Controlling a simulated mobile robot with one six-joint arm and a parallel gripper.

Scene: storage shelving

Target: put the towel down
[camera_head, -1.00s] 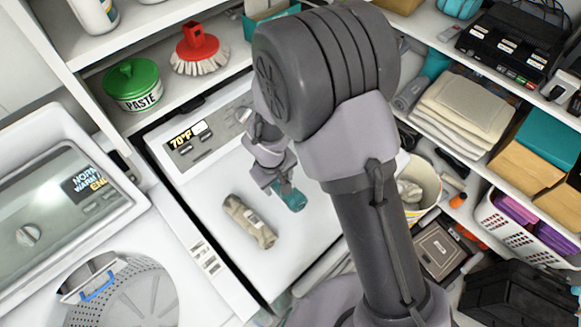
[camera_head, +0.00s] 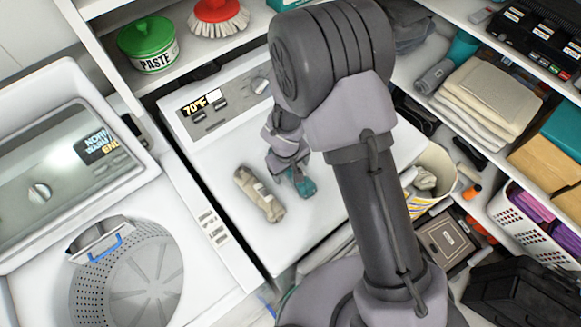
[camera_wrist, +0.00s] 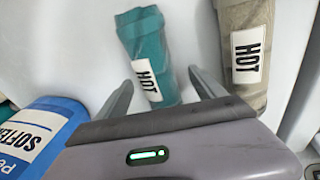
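The teal rolled towel (camera_head: 305,187) with a HOT label lies on the white top of the machine (camera_head: 225,140), just below my gripper (camera_head: 288,178). In the wrist view the teal towel (camera_wrist: 148,48) has its near end between the two spread fingers of my gripper (camera_wrist: 160,92), with gaps visible on both sides. My gripper looks open. A beige rolled towel (camera_head: 258,195), also labelled HOT, lies to the left of the teal one. It shows at the right in the wrist view (camera_wrist: 247,45).
An open washer drum (camera_head: 130,275) is at the lower left. A green paste tin (camera_head: 150,50) and a red brush (camera_head: 218,15) stand on the shelf behind. A blue softener bottle (camera_wrist: 40,135) is left of my gripper. Folded towels (camera_head: 488,100) fill a right shelf.

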